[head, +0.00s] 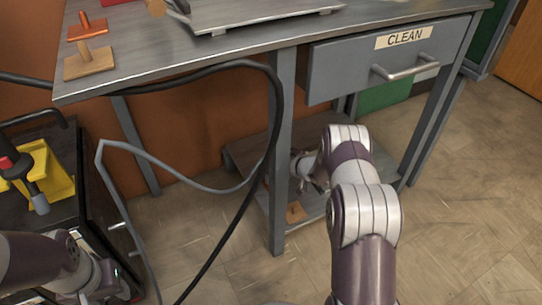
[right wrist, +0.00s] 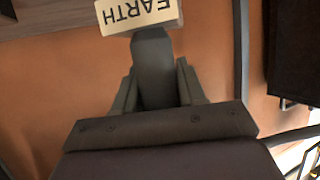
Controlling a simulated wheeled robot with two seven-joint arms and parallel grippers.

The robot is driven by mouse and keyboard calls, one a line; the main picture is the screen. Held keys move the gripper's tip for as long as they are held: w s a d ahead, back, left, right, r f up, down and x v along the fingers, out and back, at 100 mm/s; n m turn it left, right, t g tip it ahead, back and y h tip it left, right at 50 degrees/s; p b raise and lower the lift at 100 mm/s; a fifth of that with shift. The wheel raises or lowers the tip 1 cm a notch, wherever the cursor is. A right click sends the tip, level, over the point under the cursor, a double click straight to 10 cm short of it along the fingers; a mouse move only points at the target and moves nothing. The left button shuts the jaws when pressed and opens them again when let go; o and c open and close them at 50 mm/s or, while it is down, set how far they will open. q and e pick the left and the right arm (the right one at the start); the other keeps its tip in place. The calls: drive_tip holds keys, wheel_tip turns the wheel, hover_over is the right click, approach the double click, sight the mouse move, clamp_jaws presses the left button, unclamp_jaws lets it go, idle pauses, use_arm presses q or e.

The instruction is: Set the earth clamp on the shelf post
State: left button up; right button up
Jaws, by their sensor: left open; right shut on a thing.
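My right arm reaches under the bench, and its gripper (head: 308,168) is partly hidden over the low shelf (head: 305,222). In the right wrist view my right gripper (right wrist: 155,85) is shut on a dark grey piece (right wrist: 153,65), seemingly the earth clamp. A cream tag reading EARTH (right wrist: 138,14), upside down, shows at its far end. My left gripper (head: 120,288) is open at the lower left, away from the shelf.
The steel bench has a drawer (head: 385,70) marked CLEAN, and its front leg (head: 280,160) stands beside my right gripper. A black cable (head: 270,130) and a grey cable (head: 180,172) hang before it. A dark cart (head: 85,195) stands left.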

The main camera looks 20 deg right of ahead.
drive_tip(key=shift+f, duration=0.4)
drive_tip(key=shift+f, duration=0.35)
drive_tip(key=o, duration=1.1)
drive_tip(key=shift+o, duration=0.2)
